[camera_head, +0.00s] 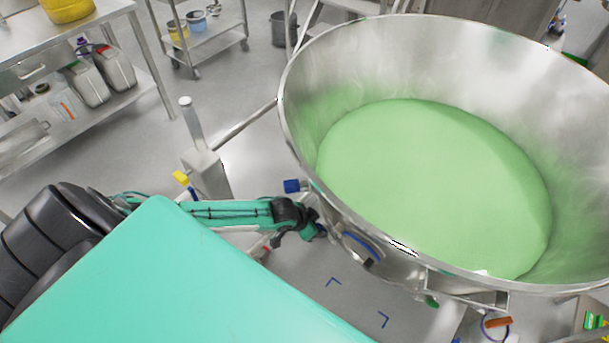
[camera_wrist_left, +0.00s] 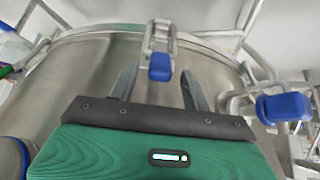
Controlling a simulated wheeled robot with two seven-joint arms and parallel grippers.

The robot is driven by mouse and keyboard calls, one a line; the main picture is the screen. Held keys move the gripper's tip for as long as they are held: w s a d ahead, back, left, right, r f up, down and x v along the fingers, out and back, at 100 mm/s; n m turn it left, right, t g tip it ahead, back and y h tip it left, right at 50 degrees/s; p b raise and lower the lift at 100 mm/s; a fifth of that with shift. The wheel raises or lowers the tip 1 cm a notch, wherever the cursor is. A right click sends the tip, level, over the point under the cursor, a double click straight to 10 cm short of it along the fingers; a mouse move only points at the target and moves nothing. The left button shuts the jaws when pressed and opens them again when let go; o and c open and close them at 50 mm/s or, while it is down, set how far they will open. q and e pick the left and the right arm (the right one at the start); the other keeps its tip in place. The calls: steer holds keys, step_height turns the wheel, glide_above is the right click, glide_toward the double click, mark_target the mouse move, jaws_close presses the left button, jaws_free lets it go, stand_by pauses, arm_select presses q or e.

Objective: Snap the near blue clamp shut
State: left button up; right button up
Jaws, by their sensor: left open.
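A large steel bowl (camera_head: 400,55) holding green powder fills the right of the head view. My left gripper (camera_head: 314,226) is at the outside of its near left wall. In the left wrist view my left gripper (camera_wrist_left: 157,78) is open, with one finger each side of a blue-tipped clamp (camera_wrist_left: 160,66) and nothing clearly gripped. The clamp's steel latch rises toward the rim; I cannot tell whether it touches the fingers. Another blue clamp (camera_wrist_left: 285,107) sticks out to the right of the fingers. My right gripper is in neither view.
A blue tab (camera_head: 292,186) sticks out from the bowl's left side and a blue handle (camera_head: 362,246) is on its front. A steel post (camera_head: 205,170) with a yellow-ended part stands left of the bowl. A bench (camera_head: 60,100) with canisters is at far left.

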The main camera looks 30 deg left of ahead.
arm_select(q)
steer(key=v, duration=0.8)
stand_by(0.4)
steer(key=s+a+f+n+y, duration=0.1)
steer(key=s+a+f, duration=0.1)
steer(key=f, duration=0.6)
steer(key=s+a+f+n+y, duration=0.1)
steer(key=s+a+f, duration=0.1)
steer(key=f, duration=0.6)
steer(key=s+a+f+y, duration=0.1)
steer(key=s+a+f, duration=0.15)
steer(key=f, duration=0.55)
steer(key=s+d+f+g, duration=0.1)
steer(key=s+d+f, duration=0.2)
steer(key=s, duration=0.7)
steer(key=s+d+f+g, duration=0.2)
steer(key=s+f, duration=0.5)
steer(key=s, duration=0.4)
steer(key=s+d+f+g, duration=0.2)
steer(key=s+f, duration=0.3)
steer(key=s, duration=0.6)
steer(key=shift+d+f+n+p, duration=0.25)
steer(key=shift+d+n+p, duration=0.15)
steer(key=shift+d, duration=0.5)
